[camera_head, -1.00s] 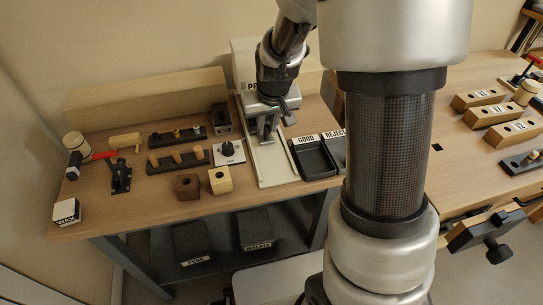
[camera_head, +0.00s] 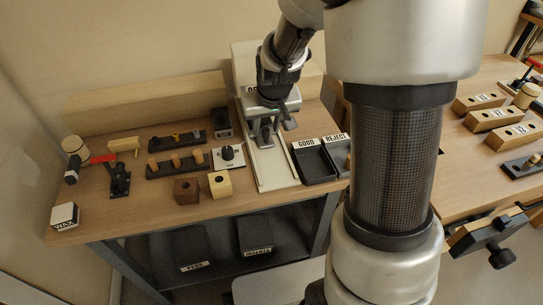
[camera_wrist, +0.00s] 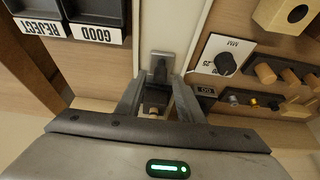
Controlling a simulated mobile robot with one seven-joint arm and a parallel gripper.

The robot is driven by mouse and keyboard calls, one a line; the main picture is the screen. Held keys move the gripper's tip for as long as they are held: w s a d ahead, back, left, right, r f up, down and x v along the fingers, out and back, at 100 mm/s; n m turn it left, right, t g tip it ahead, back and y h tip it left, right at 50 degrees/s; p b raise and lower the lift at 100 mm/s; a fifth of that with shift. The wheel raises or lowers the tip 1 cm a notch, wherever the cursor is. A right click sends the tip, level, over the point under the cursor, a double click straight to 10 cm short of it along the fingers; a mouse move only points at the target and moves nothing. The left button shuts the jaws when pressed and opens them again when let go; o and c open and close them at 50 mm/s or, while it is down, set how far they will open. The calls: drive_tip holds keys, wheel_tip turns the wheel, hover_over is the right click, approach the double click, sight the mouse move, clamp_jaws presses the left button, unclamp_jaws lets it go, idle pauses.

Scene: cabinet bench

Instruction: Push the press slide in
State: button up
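The press (camera_head: 244,62) stands at the back of the left bench, largely hidden behind my arm. Its pale track (camera_head: 275,172) runs from under my gripper towards the bench's front edge. My gripper (camera_head: 265,138) points down over the track, in front of the press. A metal plate with a dark upright knob (camera_wrist: 159,70) shows between and just beyond the fingertips. A dark block lies between the fingers. Contact with the slide cannot be made out.
The GOOD and REJECT trays (camera_head: 311,165) stand right of the track. A white dial plate (camera_head: 228,157), peg racks and two small blocks stand to its left. The front part of the track is clear. A second bench is at the right.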

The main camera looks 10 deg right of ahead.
drive_tip(key=p+v, duration=0.4)
drive_tip(key=v, duration=0.2)
drive_tip(key=shift+r, duration=0.2)
idle(0.4)
